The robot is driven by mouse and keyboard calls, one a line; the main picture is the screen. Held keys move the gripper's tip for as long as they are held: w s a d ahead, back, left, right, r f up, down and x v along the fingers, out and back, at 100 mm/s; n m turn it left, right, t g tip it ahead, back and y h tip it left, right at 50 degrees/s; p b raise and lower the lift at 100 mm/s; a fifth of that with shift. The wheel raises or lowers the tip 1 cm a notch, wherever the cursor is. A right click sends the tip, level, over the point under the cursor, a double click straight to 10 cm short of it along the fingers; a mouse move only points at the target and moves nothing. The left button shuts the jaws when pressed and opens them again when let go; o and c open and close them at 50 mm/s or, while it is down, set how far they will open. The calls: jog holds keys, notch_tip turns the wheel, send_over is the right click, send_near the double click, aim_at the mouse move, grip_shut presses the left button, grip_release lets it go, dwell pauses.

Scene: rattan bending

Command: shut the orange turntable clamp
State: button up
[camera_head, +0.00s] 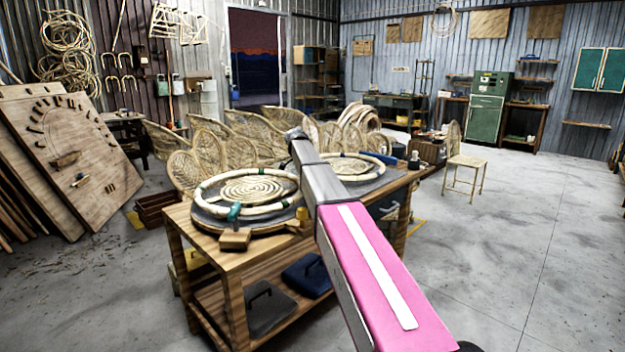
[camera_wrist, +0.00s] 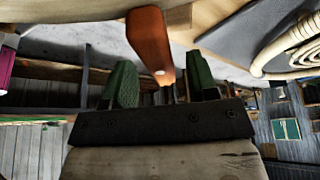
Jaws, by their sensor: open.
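In the wrist view an orange-brown bar (camera_wrist: 148,45), which looks like the lever of the orange clamp, comes down from the top and ends between my fingers. A pale round pin shows near its end. My gripper (camera_wrist: 161,78) is open, with one green finger on each side of the bar; I cannot tell whether either touches it. In the head view my arm crosses the workbench and my fingers cannot be made out. A yellow-orange clamp piece (camera_head: 302,214) sits at the near turntable's (camera_head: 213,221) right edge; I cannot tell whether it is the same clamp.
The near turntable carries a rattan ring (camera_head: 205,192) and has a teal clamp (camera_head: 234,212) at its front. A second rattan ring (camera_head: 345,168) lies farther back on the wooden bench (camera_head: 265,247). Woven panels stand behind.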

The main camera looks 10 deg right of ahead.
jog(key=v, duration=1)
jog(key=shift+r, duration=0.2)
jog(key=shift+s, duration=0.1)
